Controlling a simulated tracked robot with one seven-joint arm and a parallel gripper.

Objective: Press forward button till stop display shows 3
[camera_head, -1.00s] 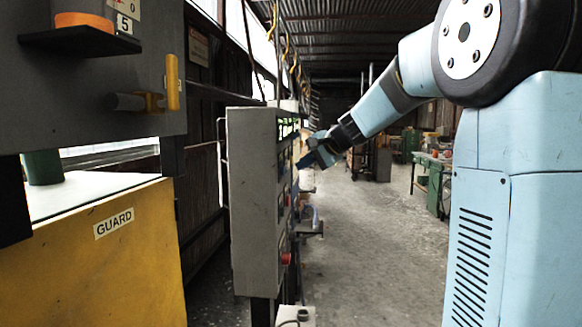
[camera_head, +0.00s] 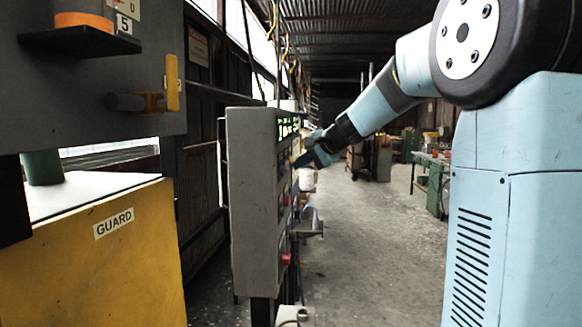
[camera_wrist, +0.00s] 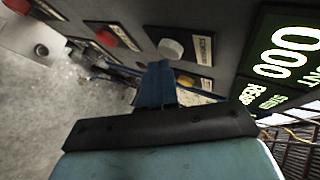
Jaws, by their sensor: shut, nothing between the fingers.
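The control box (camera_head: 252,200) is a grey upright cabinet seen edge-on in the head view, so its button face is mostly hidden there. In the wrist view its face shows a white button (camera_wrist: 171,47) with a label, a yellow button (camera_wrist: 186,81) partly behind my fingers, and a red button (camera_wrist: 106,37). A green-lit display (camera_wrist: 285,48) reads 000, with smaller lit text below it. I cannot read the button labels surely. My gripper (camera_head: 303,160) is shut and empty, close to the face. Its fingertips (camera_wrist: 158,72) lie near the white and yellow buttons; contact cannot be told.
A yellow guard (camera_head: 110,250) and a grey machine panel (camera_head: 60,95) stand at the left. A red knob (camera_head: 286,259) sticks out low on the control box. The concrete floor (camera_head: 370,250) right of the box is open. Green benches stand farther back.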

